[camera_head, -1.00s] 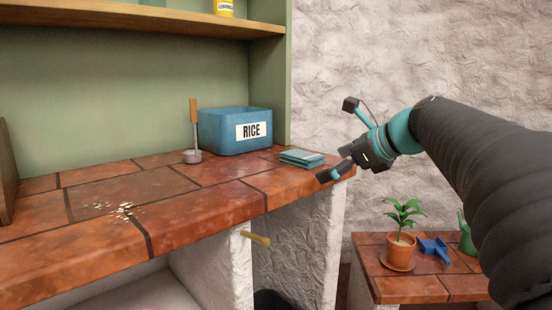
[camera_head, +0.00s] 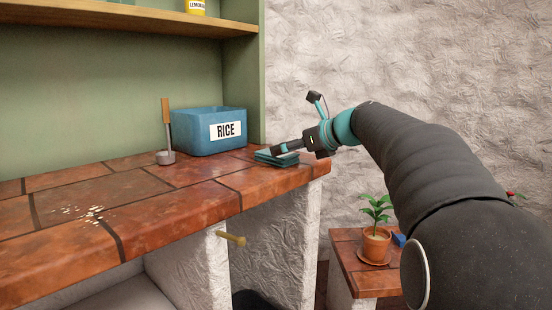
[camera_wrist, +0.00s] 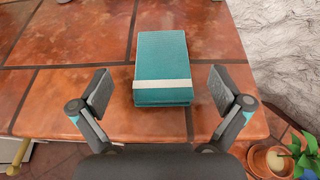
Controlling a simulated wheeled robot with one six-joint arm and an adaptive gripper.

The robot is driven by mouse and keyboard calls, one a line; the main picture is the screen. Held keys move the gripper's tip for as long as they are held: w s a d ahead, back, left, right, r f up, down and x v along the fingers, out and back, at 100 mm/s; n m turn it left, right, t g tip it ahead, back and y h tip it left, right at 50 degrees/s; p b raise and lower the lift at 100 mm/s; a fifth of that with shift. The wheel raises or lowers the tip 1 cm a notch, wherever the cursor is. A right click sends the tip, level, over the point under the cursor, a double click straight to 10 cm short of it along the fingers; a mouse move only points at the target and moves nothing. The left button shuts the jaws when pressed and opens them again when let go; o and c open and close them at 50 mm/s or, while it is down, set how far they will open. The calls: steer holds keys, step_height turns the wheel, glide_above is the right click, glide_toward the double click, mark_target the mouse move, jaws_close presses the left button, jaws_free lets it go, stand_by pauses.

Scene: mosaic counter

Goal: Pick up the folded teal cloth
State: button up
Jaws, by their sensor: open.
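The folded teal cloth (camera_wrist: 163,58) lies flat on the tiled counter in the wrist view, a rectangular stack with a pale band across it. In the head view the cloth (camera_head: 272,157) sits near the counter's right end, partly hidden by my gripper. My gripper (camera_wrist: 160,88) is open in the wrist view, one finger on each side of the cloth's near end, with a gap on both sides. In the head view my gripper (camera_head: 282,147) is over the cloth; I cannot tell its exact height above it.
A blue RICE box (camera_head: 190,140) and a small metal scoop with a wooden handle (camera_head: 166,135) stand left of the cloth. Pale grains (camera_head: 82,213) lie on the counter (camera_head: 150,225). A potted plant (camera_head: 376,243) stands on a lower ledge at right.

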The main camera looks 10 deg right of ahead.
mark_target(264, 156)
steer(key=x, duration=0.5)
steer(key=shift+f, duration=0.25)
steer(key=shift+d, duration=0.1)
steer(key=c, duration=1.1)
